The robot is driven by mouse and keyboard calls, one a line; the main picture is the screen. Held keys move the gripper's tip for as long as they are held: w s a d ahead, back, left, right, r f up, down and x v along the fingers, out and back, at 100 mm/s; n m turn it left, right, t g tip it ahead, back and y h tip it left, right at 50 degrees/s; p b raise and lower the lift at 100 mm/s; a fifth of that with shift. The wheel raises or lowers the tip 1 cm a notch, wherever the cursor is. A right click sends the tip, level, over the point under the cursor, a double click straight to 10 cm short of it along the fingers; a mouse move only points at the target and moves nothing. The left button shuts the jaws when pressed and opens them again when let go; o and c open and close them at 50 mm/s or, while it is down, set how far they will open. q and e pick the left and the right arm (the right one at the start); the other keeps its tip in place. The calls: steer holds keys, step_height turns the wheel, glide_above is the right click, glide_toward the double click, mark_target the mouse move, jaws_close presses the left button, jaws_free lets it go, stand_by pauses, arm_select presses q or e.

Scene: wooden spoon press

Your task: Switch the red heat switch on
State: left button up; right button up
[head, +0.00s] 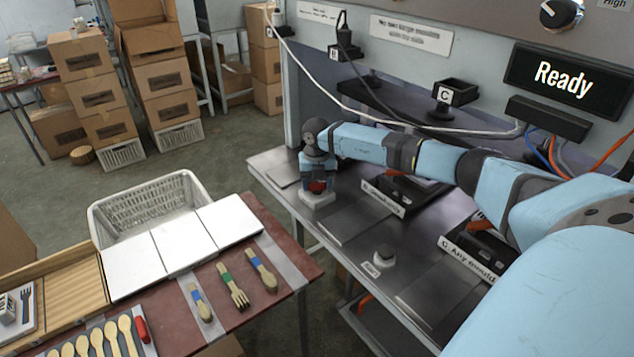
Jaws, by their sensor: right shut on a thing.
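The red heat switch (317,186) sits on a white base (318,201) near the left end of the metal press bench. My right arm reaches in from the right, and my right gripper (317,184) points down over the switch. It is shut on the red part, and its fingers hide most of it. I cannot tell from here which way the switch is set. A black display (567,80) on the press reads "Ready". My left gripper is out of view.
A grey round button (385,252) stands on the bench (350,258). Labelled black moulds lie under my right arm. White and black cables hang along the panel.

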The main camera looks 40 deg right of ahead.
mark_target(317, 182)
steer(key=o, duration=0.9)
step_height(317, 182, up, 14)
steer(key=shift+f, duration=0.1)
stand_by(0.6)
